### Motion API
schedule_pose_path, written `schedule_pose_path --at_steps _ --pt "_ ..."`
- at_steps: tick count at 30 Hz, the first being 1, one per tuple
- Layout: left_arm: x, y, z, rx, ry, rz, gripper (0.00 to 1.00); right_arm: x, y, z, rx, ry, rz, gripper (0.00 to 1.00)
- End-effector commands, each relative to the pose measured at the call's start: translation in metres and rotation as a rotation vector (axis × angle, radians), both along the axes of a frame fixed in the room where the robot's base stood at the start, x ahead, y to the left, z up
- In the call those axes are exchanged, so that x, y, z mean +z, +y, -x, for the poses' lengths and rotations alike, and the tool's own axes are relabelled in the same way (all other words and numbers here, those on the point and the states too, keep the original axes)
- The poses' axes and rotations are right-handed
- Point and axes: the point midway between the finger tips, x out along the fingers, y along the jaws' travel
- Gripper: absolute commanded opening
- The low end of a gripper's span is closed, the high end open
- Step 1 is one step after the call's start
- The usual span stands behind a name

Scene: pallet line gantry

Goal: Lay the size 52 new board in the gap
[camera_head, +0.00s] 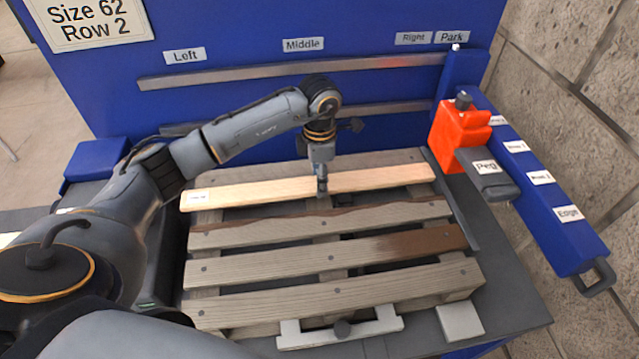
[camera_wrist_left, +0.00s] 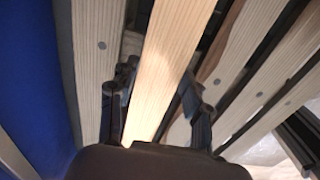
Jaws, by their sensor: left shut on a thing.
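A pale new board (camera_head: 260,189) spans the pallet from left to right, between the rearmost grey slat and a worn slat with a dark edge. A white label sits on its left end, too small to read. My left gripper (camera_head: 322,188) points down and is shut on the board's middle. In the left wrist view its fingers stand on both sides of the board (camera_wrist_left: 172,50). The pallet (camera_head: 330,285) has grey nailed slats. The gap under or around the board is mostly hidden; I cannot tell whether the board touches the pallet. My right gripper is not in view.
A sign (camera_head: 92,20) reads Size 62 Row 2. A blue panel with rails (camera_head: 290,70) stands behind. An orange block (camera_head: 460,135) and a blue beam (camera_head: 535,190) stand at the right. A white handled bar (camera_head: 340,334) lies at the front.

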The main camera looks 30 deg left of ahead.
Motion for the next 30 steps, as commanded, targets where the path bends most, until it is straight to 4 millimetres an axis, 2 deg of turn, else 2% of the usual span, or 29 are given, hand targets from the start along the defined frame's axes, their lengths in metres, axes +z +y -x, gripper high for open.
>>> schedule_pose_path --at_steps 6,16,17,19,20,30 --pt "-0.029 0.0 0.001 0.0 0.001 0.0 0.09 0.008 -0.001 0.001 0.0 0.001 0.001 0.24" --pt "-0.035 0.0 0.0 -0.001 -0.001 -0.001 0.09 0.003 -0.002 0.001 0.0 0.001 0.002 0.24" --pt "-0.033 0.0 0.0 -0.001 0.001 -0.001 0.55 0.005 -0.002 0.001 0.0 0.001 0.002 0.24" --pt "-0.033 0.0 0.0 0.0 0.001 -0.001 0.69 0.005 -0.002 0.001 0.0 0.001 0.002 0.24" --pt "-0.033 0.0 0.0 0.0 0.001 -0.001 0.71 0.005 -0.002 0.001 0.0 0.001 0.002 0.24" --pt "-0.03 0.0 0.0 0.0 0.001 -0.001 0.71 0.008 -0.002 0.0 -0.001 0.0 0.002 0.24"
